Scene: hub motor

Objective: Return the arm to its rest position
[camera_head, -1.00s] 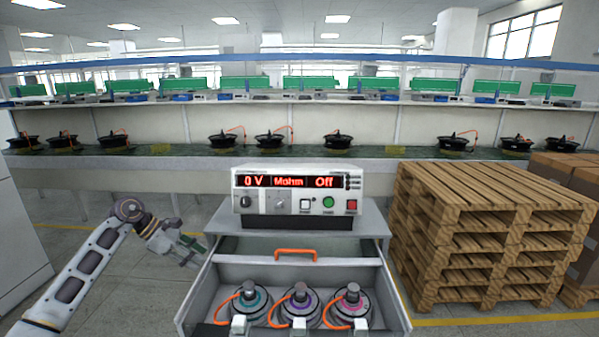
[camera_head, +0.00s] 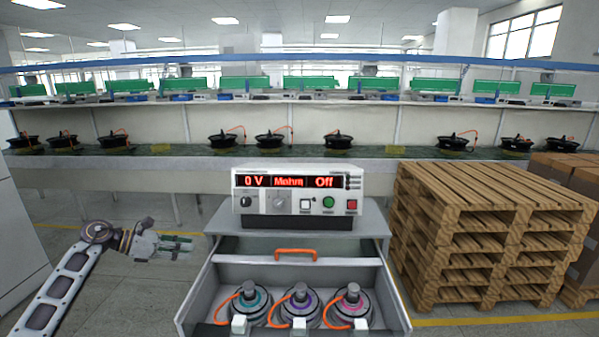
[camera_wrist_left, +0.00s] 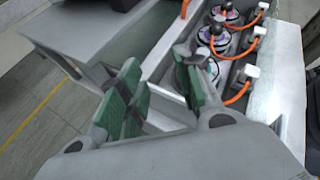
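My left arm comes in from the lower left of the head view. Its gripper (camera_head: 184,247) is left of the open drawer, in the air above the floor. The left wrist view shows its two green-padded fingers (camera_wrist_left: 158,62) apart, with nothing between them. My right arm and gripper are not in view.
The open drawer (camera_head: 197,300) holds three hub motors (camera_head: 299,305) with orange cables. A tester (camera_head: 296,195) reading "0 V", "Mohm" and "Off" stands on the cabinet. Wooden pallets (camera_head: 490,235) are stacked at right. Floor (camera_head: 125,290) beside my left arm is clear.

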